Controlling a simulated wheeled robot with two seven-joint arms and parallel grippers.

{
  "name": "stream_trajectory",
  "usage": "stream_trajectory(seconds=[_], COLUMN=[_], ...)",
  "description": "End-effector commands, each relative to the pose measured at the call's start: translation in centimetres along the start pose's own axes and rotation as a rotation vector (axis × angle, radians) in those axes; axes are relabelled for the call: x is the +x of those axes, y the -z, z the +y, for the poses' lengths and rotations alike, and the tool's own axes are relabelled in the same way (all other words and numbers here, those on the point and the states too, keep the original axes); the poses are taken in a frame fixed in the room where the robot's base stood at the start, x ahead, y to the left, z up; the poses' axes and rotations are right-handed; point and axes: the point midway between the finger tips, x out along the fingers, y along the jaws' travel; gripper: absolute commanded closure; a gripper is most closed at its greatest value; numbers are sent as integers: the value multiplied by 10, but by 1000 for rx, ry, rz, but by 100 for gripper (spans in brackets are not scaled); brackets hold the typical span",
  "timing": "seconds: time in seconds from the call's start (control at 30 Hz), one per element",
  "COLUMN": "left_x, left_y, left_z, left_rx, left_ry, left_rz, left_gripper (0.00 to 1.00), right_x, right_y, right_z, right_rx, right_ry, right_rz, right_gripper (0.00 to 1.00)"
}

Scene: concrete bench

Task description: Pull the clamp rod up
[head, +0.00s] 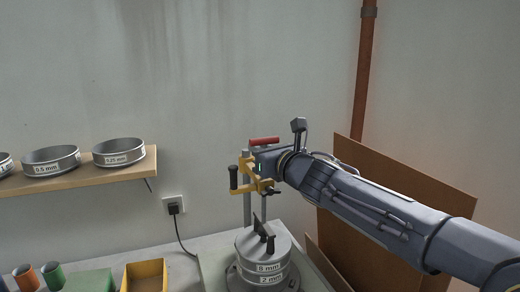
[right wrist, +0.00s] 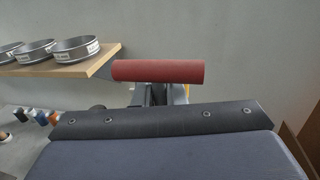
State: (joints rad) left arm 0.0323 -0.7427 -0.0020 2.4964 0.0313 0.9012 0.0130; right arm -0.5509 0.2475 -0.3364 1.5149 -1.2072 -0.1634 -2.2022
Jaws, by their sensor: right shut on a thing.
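The clamp rod has a red crossbar handle (head: 264,141) at its top, in front of the wall; the red handle also lies across the right wrist view (right wrist: 158,71). A yellow bracket (head: 247,168) with black knobs sits just below the handle on grey uprights. My right gripper (head: 262,160) reaches in from the right, just under the red handle, and is shut on the clamp rod. Its fingertips are mostly hidden. The sieve stack (head: 264,268), labelled 8 mm and 2 mm, stands below with a dark fin-like piece on its lid. My left gripper is not in view.
A wooden shelf (head: 85,178) at left holds several sieves. A yellow bin (head: 144,277), a green block (head: 88,281) and small coloured cups stand at the bench's front left. A socket with a black cable is on the wall. Brown boards (head: 400,185) lean behind my right arm.

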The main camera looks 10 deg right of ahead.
Motion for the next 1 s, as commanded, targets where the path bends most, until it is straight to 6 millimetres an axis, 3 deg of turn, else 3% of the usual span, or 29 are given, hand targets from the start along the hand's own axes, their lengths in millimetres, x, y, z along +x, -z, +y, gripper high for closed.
stream_trajectory(seconds=[0.13, 0.4, 0.5, 0.93, 0.97, 1.0], left_x=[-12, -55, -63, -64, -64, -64], left_y=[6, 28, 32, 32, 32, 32], left_z=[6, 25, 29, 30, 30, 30], left_rx=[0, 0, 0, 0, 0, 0], left_ry=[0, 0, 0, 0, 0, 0], left_rz=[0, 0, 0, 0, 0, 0], left_gripper=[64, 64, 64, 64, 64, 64], right_x=[0, 0, -1, 0, 0, 0], right_y=[-17, -76, -87, -89, -89, -88], right_z=[0, 0, 0, 0, 0, 0], right_rx=[0, 0, 0, 1, 1, 1], right_ry=[0, 0, 0, -1, -1, -1], right_rz=[-1, -6, -6, -6, -6, -5], right_gripper=[100, 100, 100, 100, 86, 80])
